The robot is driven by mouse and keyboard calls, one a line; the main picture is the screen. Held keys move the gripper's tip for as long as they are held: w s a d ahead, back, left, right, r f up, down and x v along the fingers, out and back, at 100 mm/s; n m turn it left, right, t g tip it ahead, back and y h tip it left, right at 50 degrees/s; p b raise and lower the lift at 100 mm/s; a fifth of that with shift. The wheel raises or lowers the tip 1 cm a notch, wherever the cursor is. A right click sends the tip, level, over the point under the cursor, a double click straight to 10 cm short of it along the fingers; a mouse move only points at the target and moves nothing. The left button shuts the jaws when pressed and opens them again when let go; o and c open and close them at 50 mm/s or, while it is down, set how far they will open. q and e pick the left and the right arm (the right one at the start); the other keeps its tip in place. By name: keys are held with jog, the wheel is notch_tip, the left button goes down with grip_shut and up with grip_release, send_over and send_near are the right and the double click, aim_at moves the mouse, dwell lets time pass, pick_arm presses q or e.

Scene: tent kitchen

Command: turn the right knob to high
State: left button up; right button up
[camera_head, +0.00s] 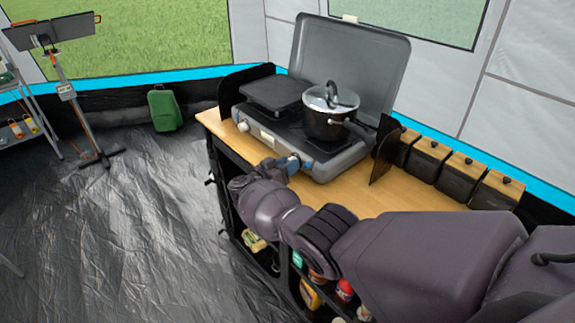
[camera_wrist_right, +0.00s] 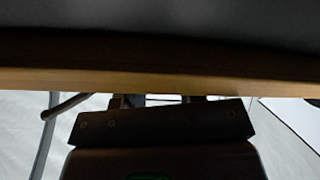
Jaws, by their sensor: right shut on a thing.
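A grey two-burner camping stove (camera_head: 335,165) with its lid raised stands on a wooden counter. Its left knob (camera_head: 243,126) shows on the front face. My right gripper (camera_head: 292,162) is at the right part of the stove's front, shut on the right knob. The gripper covers that knob, so its setting cannot be read. In the right wrist view the counter's wooden edge (camera_wrist_right: 160,68) crosses the picture, with a dark surface above it; the knob cannot be made out there. My left gripper is not in view.
A dark pot (camera_head: 323,126) with a glass lid sits on the right burner, its handle pointing right. A dark flat griddle (camera_head: 277,94) covers the left burner. Several dark canisters with wooden lids (camera_head: 461,165) line the counter's right side. Open floor (camera_head: 130,220) lies at left.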

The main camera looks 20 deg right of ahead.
jog(key=o, duration=0.6)
jog(key=shift+r, duration=0.1)
jog(key=shift+o, duration=0.2)
jog(key=v, duration=1)
jog(key=shift+a+p, duration=0.3)
jog(key=shift+a, duration=0.05)
